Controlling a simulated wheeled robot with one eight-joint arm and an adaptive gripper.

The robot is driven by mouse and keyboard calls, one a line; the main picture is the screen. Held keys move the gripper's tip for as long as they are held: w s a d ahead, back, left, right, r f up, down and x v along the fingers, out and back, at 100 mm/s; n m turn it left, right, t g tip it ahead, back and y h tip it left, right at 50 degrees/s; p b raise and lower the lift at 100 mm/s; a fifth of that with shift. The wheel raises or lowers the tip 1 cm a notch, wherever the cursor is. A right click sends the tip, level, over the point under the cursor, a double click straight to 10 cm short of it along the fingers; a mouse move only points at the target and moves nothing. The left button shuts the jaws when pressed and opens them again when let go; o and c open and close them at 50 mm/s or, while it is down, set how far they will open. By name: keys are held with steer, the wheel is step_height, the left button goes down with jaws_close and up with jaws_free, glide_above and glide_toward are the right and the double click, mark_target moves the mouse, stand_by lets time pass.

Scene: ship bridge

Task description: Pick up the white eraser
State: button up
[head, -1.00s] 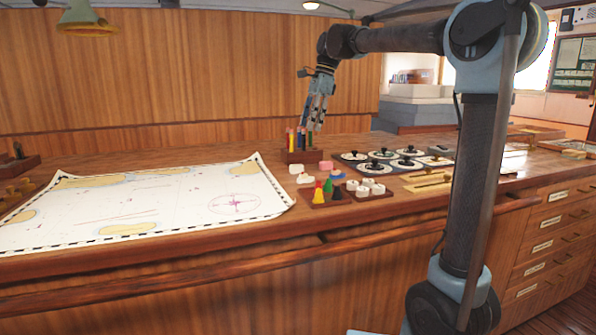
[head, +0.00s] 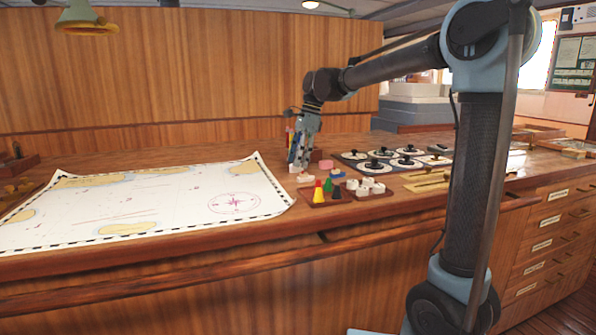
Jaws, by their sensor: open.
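The small white eraser (head: 295,169) lies on the wooden counter, left of the other small erasers. It is partly hidden by my gripper (head: 298,162). My gripper points down with its fingertips right at the white eraser in the picture. It is open, and the fingers look to be at or just above the eraser; I cannot tell whether they touch it.
A pink eraser (head: 326,164), a pale one (head: 305,178) and a blue one (head: 337,174) lie close by. A tray of coloured pawns (head: 318,192) is in front. A chart (head: 150,205) covers the left.

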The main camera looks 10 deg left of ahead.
steer(key=shift+a+f, duration=0.15)
steer(key=shift+f, duration=0.55)
steer(key=shift+s, duration=0.1)
steer(key=shift+c, duration=0.2)
steer(key=c, duration=1)
step_height(320, 180, up, 10)
